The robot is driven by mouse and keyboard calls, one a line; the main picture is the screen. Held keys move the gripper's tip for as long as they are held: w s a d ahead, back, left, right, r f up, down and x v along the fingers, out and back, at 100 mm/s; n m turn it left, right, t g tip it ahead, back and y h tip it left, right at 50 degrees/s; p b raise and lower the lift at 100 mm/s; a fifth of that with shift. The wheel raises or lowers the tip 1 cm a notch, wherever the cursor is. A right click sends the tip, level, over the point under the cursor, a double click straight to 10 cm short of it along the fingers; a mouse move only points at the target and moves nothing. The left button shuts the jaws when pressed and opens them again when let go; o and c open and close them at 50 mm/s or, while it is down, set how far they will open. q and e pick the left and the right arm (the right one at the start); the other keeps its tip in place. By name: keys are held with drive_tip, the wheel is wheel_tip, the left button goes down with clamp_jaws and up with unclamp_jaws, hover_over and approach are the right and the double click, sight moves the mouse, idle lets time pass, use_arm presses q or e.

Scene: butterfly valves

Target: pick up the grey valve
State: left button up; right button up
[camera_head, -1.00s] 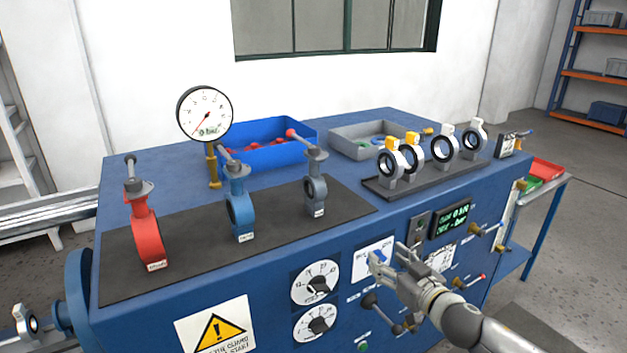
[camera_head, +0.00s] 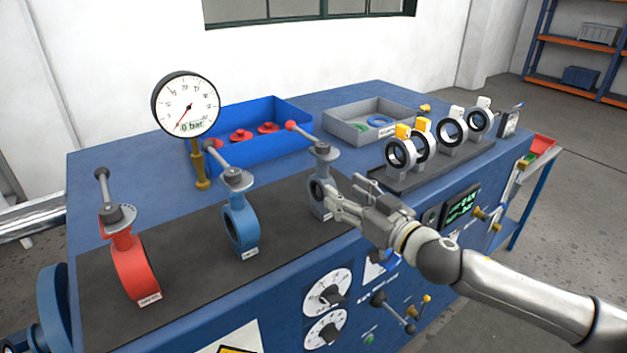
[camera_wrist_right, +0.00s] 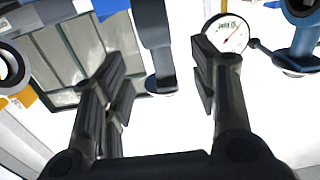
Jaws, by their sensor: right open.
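The grey valve (camera_head: 323,160) stands upright on the dark mat (camera_head: 280,200), with a dark lever with a red tip on top. My right gripper (camera_head: 344,190) is open at its right side and hides part of its ring. In the right wrist view, which is turned over, the grey valve (camera_wrist_right: 157,45) shows in the gap between the two spread fingers (camera_wrist_right: 160,70). I cannot tell whether they touch it. My left gripper is not in view.
A blue valve (camera_head: 240,225) and a red valve (camera_head: 132,270) stand on the mat to the left. A pressure gauge (camera_head: 186,105), a blue bin (camera_head: 232,147) and a grey tray (camera_head: 343,127) stand behind. Several white-ringed valves stand on a dark rack (camera_head: 440,167) to the right.

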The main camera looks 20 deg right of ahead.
sight(326, 178)
drive_tip(key=shift+w+a+r+p, duration=0.2)
drive_tip(key=shift+w+p, duration=0.15)
drive_tip(key=shift+w, duration=0.2)
drive_tip(key=shift+w+a+r+p, duration=0.2)
drive_tip(key=shift+w+p, duration=0.15)
drive_tip(key=shift+w, duration=0.2)
drive_tip(key=shift+w+a+f, duration=0.1)
drive_tip(key=shift+w+a, duration=0.1)
drive_tip(key=shift+w, duration=0.1)
drive_tip(key=shift+w+f, duration=0.1)
drive_tip(key=shift+w, duration=0.2)
drive_tip(key=x, duration=0.1)
drive_tip(key=p+x, duration=0.2)
drive_tip(key=x, duration=0.1)
drive_tip(key=shift+f, duration=0.25)
drive_tip(key=shift+w+a+f+p, duration=0.2)
drive_tip(key=shift+w+p, duration=0.15)
drive_tip(key=shift+w, duration=0.2)
drive_tip(key=shift+c, duration=1.2)
clamp_jaws()
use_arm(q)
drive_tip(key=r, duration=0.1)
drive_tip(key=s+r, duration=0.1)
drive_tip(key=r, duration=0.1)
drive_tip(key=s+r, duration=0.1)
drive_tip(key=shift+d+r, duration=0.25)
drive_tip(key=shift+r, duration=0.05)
use_arm(e)
drive_tip(key=shift+r, duration=0.25)
